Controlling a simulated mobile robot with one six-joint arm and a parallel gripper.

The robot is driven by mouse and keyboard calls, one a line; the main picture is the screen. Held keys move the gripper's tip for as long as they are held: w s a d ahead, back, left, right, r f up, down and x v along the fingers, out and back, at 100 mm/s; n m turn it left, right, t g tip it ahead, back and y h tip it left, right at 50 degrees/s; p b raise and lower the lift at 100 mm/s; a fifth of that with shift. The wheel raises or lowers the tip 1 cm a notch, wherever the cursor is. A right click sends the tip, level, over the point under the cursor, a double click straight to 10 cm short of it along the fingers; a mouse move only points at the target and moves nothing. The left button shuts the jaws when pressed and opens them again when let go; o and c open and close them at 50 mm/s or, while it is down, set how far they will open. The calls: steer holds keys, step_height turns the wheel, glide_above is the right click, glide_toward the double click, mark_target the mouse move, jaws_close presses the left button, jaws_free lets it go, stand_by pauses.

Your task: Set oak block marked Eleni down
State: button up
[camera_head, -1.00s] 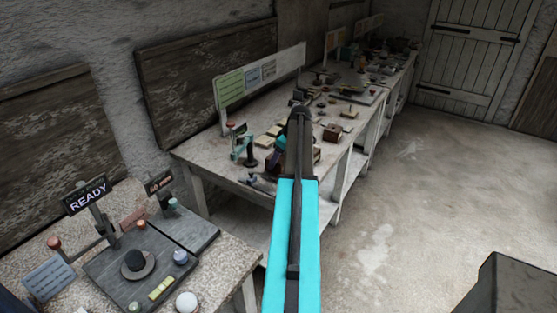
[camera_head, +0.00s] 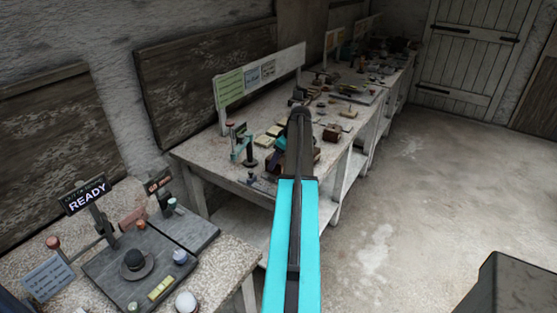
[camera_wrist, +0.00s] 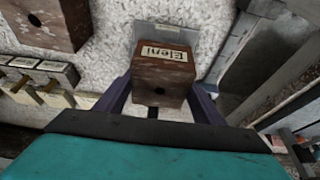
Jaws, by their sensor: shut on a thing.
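The oak block marked Eleni (camera_wrist: 163,80) is brown, with a pale name label on its upper face and a dark round hole in its near side. In the wrist view it sits between the two dark fingers of my gripper (camera_wrist: 160,98), which is shut on it. The speckled pale bench top (camera_wrist: 108,50) lies beneath; whether the block touches it I cannot tell. In the head view my arm hides most of the gripper and block.
Another brown block with a hole (camera_wrist: 50,18) and several small pale-topped pieces (camera_wrist: 40,78) lie left of the gripper. The bench edge is close on the right. A long sign board (camera_head: 262,85) stands along the bench's back. A nearer table carries a READY sign (camera_head: 86,195).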

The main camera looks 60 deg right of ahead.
steer(key=shift+f+b, duration=0.65)
steer(key=shift+f, duration=0.45)
stand_by(0.6)
steer(key=o, duration=1.4)
steer(key=shift+c, duration=0.2)
steer(key=shift+r+p, duration=0.7)
steer(key=shift+r, duration=1.3)
steer(key=shift+f, duration=0.1)
